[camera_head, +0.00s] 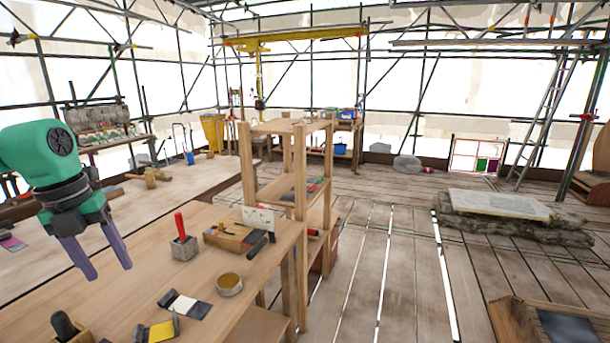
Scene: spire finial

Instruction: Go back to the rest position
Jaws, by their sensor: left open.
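My left gripper (104,268) is at the left of the head view, on a green wrist with two purple fingers pointing down. The fingers are spread apart with nothing between them. It hangs over the left part of the wooden workbench (215,292), left of a grey block with a red-handled tool (183,240). I cannot tell its exact height above the bench. My right gripper is not in view.
On the bench are a wooden box (228,236), a round tin (229,285), a card (258,218) and dark and yellow pieces at the front. A wooden shelf unit (301,190) stands at the bench's right end. Plank floor lies open to the right, before a stone slab (497,205).

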